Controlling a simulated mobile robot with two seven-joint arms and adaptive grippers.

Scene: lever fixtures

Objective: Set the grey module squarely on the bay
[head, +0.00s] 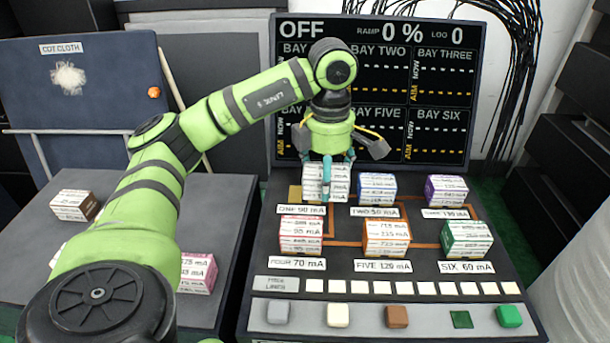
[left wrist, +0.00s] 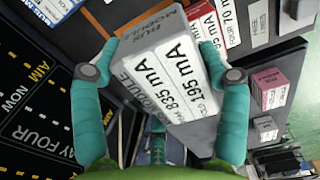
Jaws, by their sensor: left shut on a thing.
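The grey module (head: 313,188) has white labels. It is at bay one, behind the "ONE 90 mA" plate (head: 301,210). My left gripper (head: 326,178) comes down from above with its teal fingers shut on it. The left wrist view shows the module (left wrist: 160,70) large between both fingers, with labels reading 835 mA and 195 mA. A bit of the tan bay pad (head: 294,193) shows left of the module. Most of the pad is hidden, and I cannot tell whether the module rests on it or hangs just above. My right gripper is not in view.
Close to the right stand a blue module (head: 377,188) and a purple one (head: 446,189). Behind is the display board (head: 440,130), reading OFF. A brown module (head: 76,205) stands on the left table.

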